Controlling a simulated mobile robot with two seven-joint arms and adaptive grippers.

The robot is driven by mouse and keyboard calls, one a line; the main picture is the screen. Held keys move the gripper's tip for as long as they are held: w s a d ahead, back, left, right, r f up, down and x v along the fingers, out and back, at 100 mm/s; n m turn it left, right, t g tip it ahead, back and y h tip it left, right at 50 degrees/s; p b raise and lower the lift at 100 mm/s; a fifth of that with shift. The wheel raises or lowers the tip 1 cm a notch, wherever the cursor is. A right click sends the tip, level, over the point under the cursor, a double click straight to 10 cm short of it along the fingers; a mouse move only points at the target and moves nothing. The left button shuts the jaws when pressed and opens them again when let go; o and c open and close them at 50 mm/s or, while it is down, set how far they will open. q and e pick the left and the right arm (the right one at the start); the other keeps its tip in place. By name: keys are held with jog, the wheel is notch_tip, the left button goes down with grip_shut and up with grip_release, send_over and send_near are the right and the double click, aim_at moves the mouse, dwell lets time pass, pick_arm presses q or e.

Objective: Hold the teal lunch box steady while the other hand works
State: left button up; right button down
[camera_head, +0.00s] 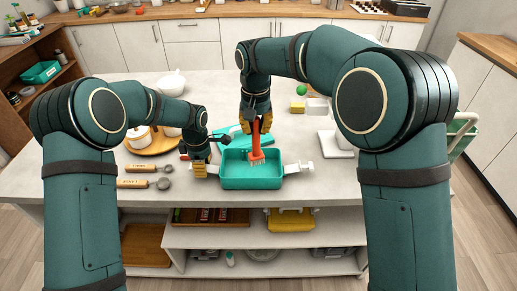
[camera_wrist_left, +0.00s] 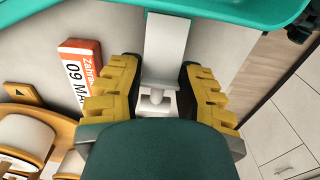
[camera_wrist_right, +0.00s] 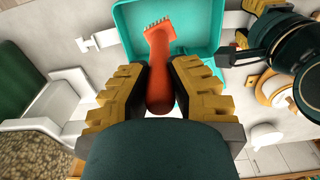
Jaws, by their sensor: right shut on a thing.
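The open teal lunch box (camera_head: 250,184) sits on the grey counter, with a white latch flap at each side. My left gripper (camera_head: 199,168) is at its left side. In the left wrist view its yellow fingers stand apart on either side of the left white flap (camera_wrist_left: 166,45), with gaps showing, beneath the teal rim (camera_wrist_left: 215,18). My right gripper (camera_head: 257,127) is shut on the handle of an orange brush (camera_head: 256,153). The brush points down into the box, its pale bristles low inside; whether they touch the floor I cannot tell. The right wrist view shows the brush (camera_wrist_right: 160,60) too.
A teal lid-like piece (camera_head: 232,137) lies just behind the box. Measuring spoons (camera_head: 145,183) lie left, near a round wooden tray (camera_head: 150,147) with white pots. The counter right of the box is mostly clear.

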pick_arm(q)
jog(key=shift+o, duration=1.2)
notch_tip(320, 180, up, 12)
